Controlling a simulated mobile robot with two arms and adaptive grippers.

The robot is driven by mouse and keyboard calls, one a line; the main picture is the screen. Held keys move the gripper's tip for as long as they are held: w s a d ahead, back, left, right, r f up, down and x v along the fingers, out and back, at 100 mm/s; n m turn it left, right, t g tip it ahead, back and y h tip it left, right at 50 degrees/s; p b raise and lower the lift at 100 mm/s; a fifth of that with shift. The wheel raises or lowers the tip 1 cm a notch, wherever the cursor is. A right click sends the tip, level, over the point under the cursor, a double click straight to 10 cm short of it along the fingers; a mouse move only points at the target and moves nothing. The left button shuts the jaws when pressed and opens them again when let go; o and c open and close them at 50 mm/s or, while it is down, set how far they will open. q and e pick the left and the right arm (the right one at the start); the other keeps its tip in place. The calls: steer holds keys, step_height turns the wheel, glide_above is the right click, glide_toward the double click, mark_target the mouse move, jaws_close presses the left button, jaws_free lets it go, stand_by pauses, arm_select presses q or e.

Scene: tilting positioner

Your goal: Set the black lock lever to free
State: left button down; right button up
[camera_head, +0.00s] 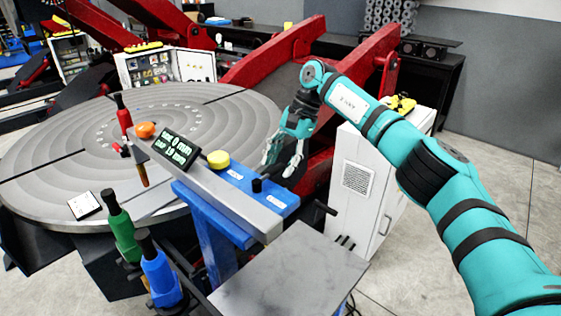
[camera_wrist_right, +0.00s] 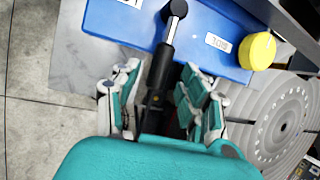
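The black lock lever (camera_wrist_right: 159,78) shows in the right wrist view, with a bright shaft and a round dark pivot on the blue panel (camera_wrist_right: 225,65). In the head view its black pivot (camera_head: 257,185) stands between two white labels, too small to read surely. My right gripper (camera_head: 279,166) hangs just beyond the panel, fingers pointing down. In the right wrist view the gripper (camera_wrist_right: 160,95) is open, its fingers on either side of the black handle with gaps visible. The handle's near end is hidden by the gripper body. My left gripper is not in view.
A yellow knob (camera_head: 218,159), a lit display (camera_head: 177,147) and an orange knob (camera_head: 145,130) sit along the console. Green (camera_head: 120,229) and blue (camera_head: 160,275) handled tools stand in front. The round grey table (camera_head: 60,155) lies left; a white cabinet (camera_head: 365,185) stands right.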

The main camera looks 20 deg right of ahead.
steer(key=v, duration=1.2)
stand_by(0.6)
